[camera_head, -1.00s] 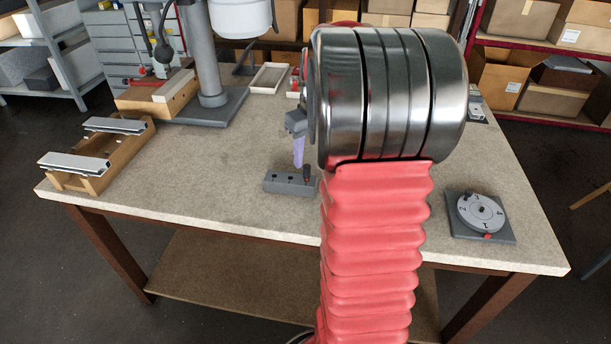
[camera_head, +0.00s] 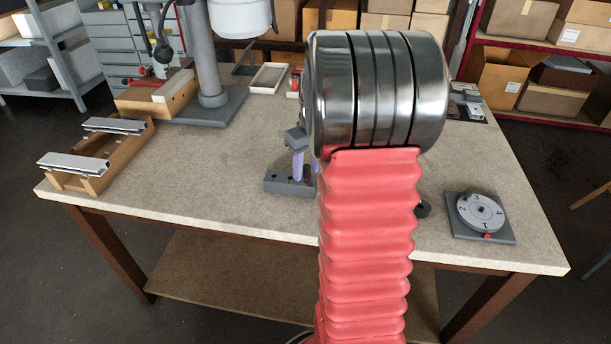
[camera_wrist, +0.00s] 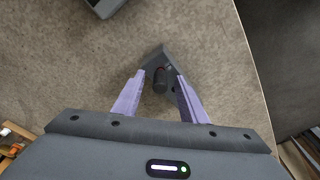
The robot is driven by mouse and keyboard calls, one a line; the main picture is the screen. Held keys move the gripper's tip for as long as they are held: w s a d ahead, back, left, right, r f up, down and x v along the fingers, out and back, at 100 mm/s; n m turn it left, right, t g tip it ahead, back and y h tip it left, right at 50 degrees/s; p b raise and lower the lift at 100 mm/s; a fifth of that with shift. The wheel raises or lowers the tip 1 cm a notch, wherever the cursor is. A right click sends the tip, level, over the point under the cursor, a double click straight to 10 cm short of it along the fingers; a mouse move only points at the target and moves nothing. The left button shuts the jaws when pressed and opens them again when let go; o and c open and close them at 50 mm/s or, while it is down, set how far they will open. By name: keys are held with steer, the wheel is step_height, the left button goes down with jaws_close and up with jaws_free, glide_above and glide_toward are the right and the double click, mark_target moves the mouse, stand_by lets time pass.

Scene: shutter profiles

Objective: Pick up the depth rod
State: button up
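The depth rod appears to be the short dark rod with a red band (camera_wrist: 160,78), standing in a grey block (camera_wrist: 169,57) in the wrist view. In the head view the grey block (camera_head: 285,183) lies on the bench left of my arm, and the rod is hidden there. My gripper (camera_wrist: 161,84) is open, with its two lilac fingers on either side of the rod and gaps visible. In the head view my gripper (camera_head: 297,163) is partly hidden by my arm, with a finger low over the block.
A wooden rack with metal profiles (camera_head: 96,165) stands on the left of the bench (camera_head: 200,190). A drill-like stand (camera_head: 209,75) is behind it. A numbered dial on a grey plate (camera_head: 480,212) is at right. A black knob (camera_head: 423,209) shows beside my arm.

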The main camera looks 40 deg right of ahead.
jaws_close()
stand_by(0.4)
steer(key=shift+r, duration=0.1)
step_height(320, 180, up, 10)
steer(key=shift+f, duration=0.1)
stand_by(0.5)
stand_by(0.6)
